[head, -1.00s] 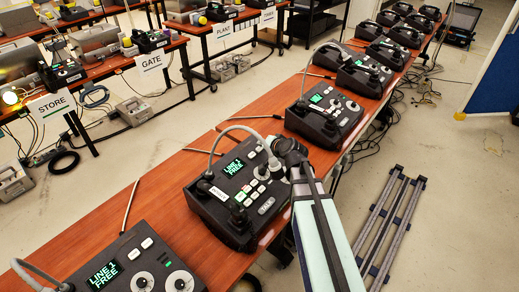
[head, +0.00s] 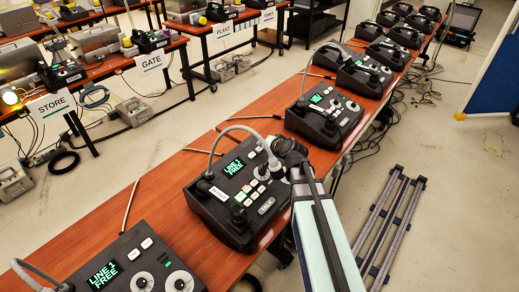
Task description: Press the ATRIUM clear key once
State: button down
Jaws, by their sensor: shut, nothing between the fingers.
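A black paging phone (head: 236,192) sits on the red-brown bench in the middle of the head view. Its green display (head: 234,166) reads "LINE 1 FREE". Several small white keys and a grey TALK key (head: 266,206) are on its sloped face. A small white label on the phone is too small to read, so I cannot tell which phone or key is ATRIUM clear. My gripper (head: 277,160) is shut and empty at the phone's right upper side, over or beside its dial area. It hides part of that side, and I cannot tell whether it touches a key.
A second phone (head: 120,262) with the same display stands at lower left; another phone (head: 325,112) and several more run up the bench (head: 165,178). Tables with STORE, GATE and PLANT signs stand at the back left. A metal frame (head: 388,225) lies on the floor at right.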

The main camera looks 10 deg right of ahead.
jog(key=shift+w+a+f+b, duration=0.1)
jog(key=shift+f+b, duration=0.35)
jog(key=shift+w+f+b, duration=0.1)
jog(key=shift+f+b, duration=0.35)
dwell(0.7)
jog(key=shift+r, duration=0.2)
jog(key=shift+s+r+p, duration=0.2)
jog(key=shift+r+p, duration=0.15)
jog(key=shift+r, duration=0.35)
jog(key=shift+r, duration=0.1)
jog(key=r, duration=0.1)
jog(key=r+p, duration=0.1)
jog(key=r, duration=0.1)
jog(key=s+d+r+p, duration=0.1)
jog(key=shift+r, duration=0.35)
dwell(0.7)
